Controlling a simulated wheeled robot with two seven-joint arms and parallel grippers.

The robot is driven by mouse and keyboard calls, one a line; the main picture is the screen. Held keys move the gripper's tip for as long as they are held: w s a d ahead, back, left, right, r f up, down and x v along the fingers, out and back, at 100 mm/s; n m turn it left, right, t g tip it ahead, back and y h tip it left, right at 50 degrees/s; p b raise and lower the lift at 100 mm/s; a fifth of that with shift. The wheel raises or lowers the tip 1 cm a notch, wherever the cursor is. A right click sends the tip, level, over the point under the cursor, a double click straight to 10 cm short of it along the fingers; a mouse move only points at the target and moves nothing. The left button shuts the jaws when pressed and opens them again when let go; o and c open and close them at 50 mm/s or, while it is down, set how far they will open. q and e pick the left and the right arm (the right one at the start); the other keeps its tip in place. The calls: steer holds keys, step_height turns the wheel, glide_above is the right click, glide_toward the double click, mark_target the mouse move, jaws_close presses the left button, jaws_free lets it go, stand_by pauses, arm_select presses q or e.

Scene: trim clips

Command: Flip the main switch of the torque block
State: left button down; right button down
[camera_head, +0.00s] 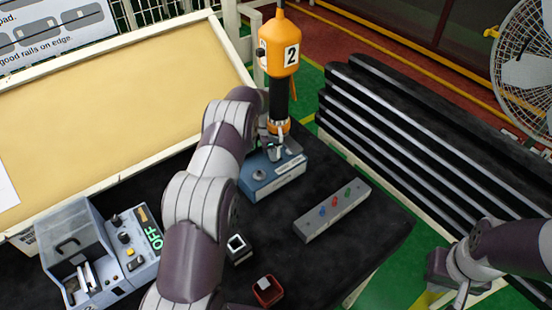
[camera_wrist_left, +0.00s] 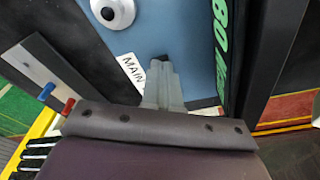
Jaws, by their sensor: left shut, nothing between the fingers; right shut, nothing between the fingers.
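The torque block (camera_head: 280,186) is a blue box at the back right of the black table, with a round knob on its top. In the left wrist view its blue top (camera_wrist_left: 190,35) carries a white "MAIN" label (camera_wrist_left: 131,70), a white round knob (camera_wrist_left: 112,12) and green display characters. My left gripper (camera_head: 275,152) is over the block; its shut fingers (camera_wrist_left: 161,75) point at the top beside the label. I cannot tell whether they touch it. The main switch is not clearly visible, with the fingers over that area. My right gripper (camera_head: 459,296) is shut and empty, off the table at lower right.
An orange driver marked 2 (camera_head: 279,45) hangs just above the block. A grey bar with coloured buttons (camera_head: 333,211) lies to its right. A machine reading OFF (camera_head: 135,245), a small black box (camera_head: 238,248) and a red bin (camera_head: 267,291) are nearer. Black rails (camera_head: 420,130) stand right.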

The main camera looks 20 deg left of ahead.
arm_select(q)
steer(key=shift+w+r+p, duration=0.1)
steer(key=shift+r+p, duration=0.3)
steer(key=shift+r, duration=0.2)
step_height(320, 180, up, 5)
steer(key=p, duration=0.3)
steer(key=shift+r+p, duration=0.35)
steer(key=shift+p, duration=0.05)
steer(key=shift+f, duration=0.1)
